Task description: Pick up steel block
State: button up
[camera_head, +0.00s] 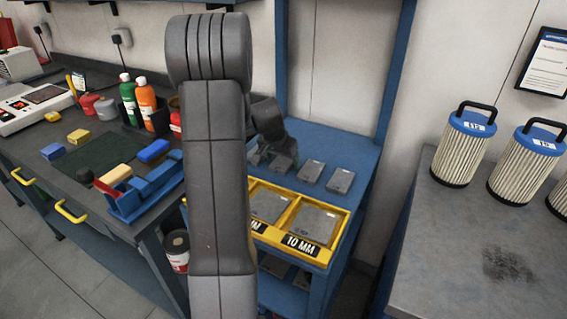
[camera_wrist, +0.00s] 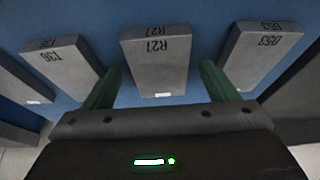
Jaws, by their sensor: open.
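Several grey steel blocks lie in a row on a blue shelf (camera_head: 330,142). In the wrist view one marked R27 (camera_wrist: 158,72) is in the middle, one marked T36 (camera_wrist: 68,68) is left of it and one marked D53 (camera_wrist: 252,58) is right. In the head view two blocks (camera_head: 312,174) (camera_head: 341,180) show clearly; others are partly hidden by my arm. My gripper (camera_wrist: 161,72) is open and empty, its green fingers appearing on either side of the R27 block. Whether they touch it or are level with it I cannot tell. My gripper (camera_head: 272,150) is over the row in the head view.
A yellow tray (camera_head: 344,222) with grey plates and a "10 MM" label stands in front of the blocks. Left is a dark workbench (camera_head: 60,130) with bottles and coloured blocks. Right is a grey table (camera_head: 440,240) with several filter cartridges (camera_head: 465,148). Blue posts flank the shelf.

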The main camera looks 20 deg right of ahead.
jog(key=c, duration=1.6)
